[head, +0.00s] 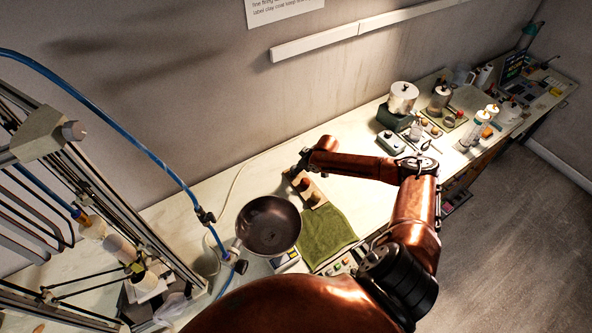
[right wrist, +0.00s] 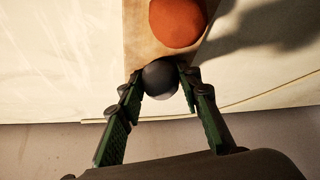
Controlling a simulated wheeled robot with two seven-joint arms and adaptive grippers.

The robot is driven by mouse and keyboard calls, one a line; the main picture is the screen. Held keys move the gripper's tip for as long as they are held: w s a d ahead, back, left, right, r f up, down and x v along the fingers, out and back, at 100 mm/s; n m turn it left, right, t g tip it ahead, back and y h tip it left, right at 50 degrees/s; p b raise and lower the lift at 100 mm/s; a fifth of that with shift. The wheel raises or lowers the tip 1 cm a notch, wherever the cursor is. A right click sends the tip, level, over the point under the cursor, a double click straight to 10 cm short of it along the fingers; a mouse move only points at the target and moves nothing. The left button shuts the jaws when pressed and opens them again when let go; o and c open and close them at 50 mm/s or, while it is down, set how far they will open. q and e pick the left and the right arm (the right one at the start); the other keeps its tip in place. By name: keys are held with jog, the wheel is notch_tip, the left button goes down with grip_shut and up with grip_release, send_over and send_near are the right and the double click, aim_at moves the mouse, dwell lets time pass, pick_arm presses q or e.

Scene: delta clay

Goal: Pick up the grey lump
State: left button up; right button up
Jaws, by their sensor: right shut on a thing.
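The grey lump (right wrist: 160,82) is a dark grey ball between the fingertips of my right gripper (right wrist: 161,76) in the right wrist view. The fingers are shut on it from both sides. It overlaps the near end of a wooden board (right wrist: 137,35); I cannot tell whether it touches the board or is just above it. In the head view my right gripper (head: 302,160) is at the far end of the board, and the lump cannot be made out there. My left gripper is not in view.
An orange lump (right wrist: 177,20) sits on the board beside the grey one. In the head view, brown-orange lumps (head: 305,184) stand on the board. A dark pan (head: 269,226) and a green cloth (head: 327,239) are close by. The wall (head: 205,100) is behind the bench.

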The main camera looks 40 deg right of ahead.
aim_at(294, 166)
jog(key=shift+r, duration=0.15)
jog(key=shift+r, duration=0.2)
notch_tip(294, 166, up, 2)
jog(key=shift+r+b, duration=0.2)
jog(key=shift+b, duration=0.4)
jog(key=s+d+r+b, duration=0.1)
jog(key=s+r, duration=0.9)
jog(key=s, duration=0.4)
jog(key=shift+d, duration=0.1)
